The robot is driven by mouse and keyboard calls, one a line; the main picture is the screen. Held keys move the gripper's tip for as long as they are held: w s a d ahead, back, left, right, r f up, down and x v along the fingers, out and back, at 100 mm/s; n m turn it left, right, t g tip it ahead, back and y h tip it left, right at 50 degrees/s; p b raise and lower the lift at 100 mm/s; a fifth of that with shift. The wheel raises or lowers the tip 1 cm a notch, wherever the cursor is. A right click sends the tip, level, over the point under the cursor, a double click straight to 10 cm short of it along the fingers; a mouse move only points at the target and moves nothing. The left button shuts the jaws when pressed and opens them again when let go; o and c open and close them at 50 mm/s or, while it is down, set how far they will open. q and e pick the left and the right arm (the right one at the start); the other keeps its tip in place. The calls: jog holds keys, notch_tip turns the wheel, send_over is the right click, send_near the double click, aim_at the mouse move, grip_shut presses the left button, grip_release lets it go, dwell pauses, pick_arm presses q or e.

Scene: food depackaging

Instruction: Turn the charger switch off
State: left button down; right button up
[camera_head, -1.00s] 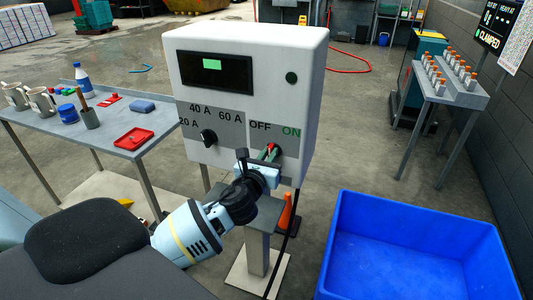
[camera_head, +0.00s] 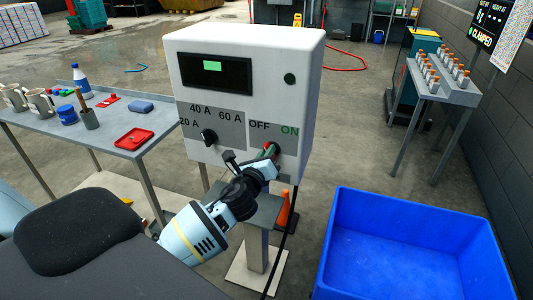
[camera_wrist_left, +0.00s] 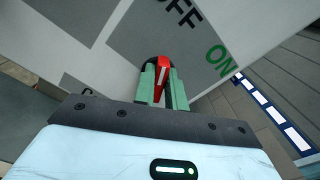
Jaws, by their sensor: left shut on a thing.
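The white charger box (camera_head: 245,45) stands on a post, with a lit green display and a panel marked OFF and ON. The red charger switch (camera_wrist_left: 162,76) sits below those marks, its tip up between my fingers in the left wrist view; only a bit of the red switch shows in the head view (camera_head: 271,147). My left gripper (camera_head: 268,154) is shut on the switch, its green fingers on either side of it, also in the left wrist view (camera_wrist_left: 162,85). My right gripper is not in view.
A black amp knob (camera_head: 208,137) is on the panel's left. A blue bin (camera_head: 345,200) stands at the lower right. A grey table (camera_head: 60,133) with mugs, a bottle and a red tray (camera_head: 134,136) is at the left. A rack (camera_head: 445,93) stands at the right.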

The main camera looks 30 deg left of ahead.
pick_arm(q)
jog(key=shift+r, duration=0.1)
jog(key=c, duration=1.4)
grip_release()
jog(key=shift+c, duration=0.2)
jog(key=v, duration=0.7)
jog(key=shift+s, duration=0.4)
jog(key=shift+d, duration=0.1)
